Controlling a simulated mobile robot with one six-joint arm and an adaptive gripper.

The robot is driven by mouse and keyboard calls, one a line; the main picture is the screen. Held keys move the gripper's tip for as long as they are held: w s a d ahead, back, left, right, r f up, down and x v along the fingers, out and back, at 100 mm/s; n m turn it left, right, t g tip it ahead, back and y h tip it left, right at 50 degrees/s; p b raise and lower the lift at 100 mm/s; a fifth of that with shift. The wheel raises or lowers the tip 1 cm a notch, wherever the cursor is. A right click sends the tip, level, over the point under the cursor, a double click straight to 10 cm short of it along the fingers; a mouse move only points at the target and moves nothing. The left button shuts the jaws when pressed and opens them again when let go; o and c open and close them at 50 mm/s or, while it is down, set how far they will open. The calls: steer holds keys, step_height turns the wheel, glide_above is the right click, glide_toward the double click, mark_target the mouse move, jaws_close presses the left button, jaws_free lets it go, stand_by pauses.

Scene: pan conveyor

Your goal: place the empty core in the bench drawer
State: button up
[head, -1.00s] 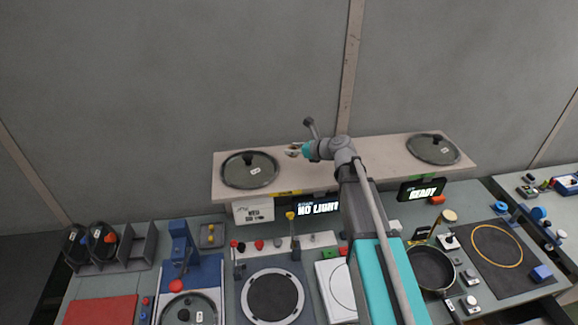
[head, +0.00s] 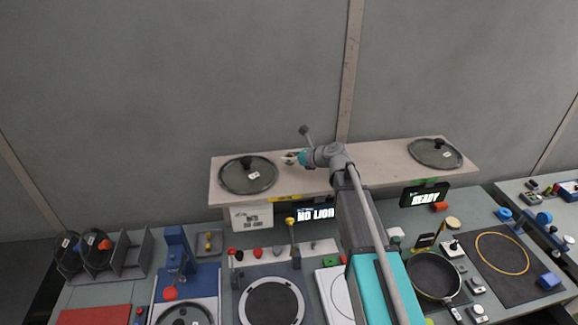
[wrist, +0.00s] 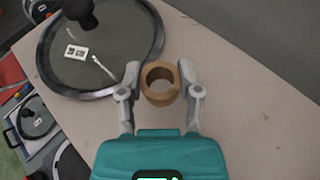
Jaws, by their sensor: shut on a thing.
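The empty core is a short brown ring (wrist: 160,82) with an open middle, seen in the wrist view between my fingertips. My gripper (wrist: 160,80) is shut on it from both sides, over the pale shelf (wrist: 215,95). Whether the core still touches the shelf I cannot tell. In the head view my gripper (head: 290,158) is above the shelf, just right of the left glass lid (head: 240,187); the core is too small to make out there. I cannot identify the bench drawer in either view.
The left lid also shows close to my left finger in the wrist view (wrist: 110,80). Another lid (head: 435,160) lies at the shelf's right end. Below, the bench is crowded with a black pan (head: 435,275), a hob ring (head: 272,305), a blue press (head: 177,250) and screens.

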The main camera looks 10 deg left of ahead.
mark_target(289, 171)
steer(key=shift+w+a+f, duration=0.15)
steer(key=shift+w+f, duration=0.1)
steer(key=shift+f, duration=0.2)
steer(key=shift+f+b, duration=1.4)
steer(key=shift+b, duration=0.3)
steer(key=shift+f, duration=0.15)
steer(key=o, duration=0.7)
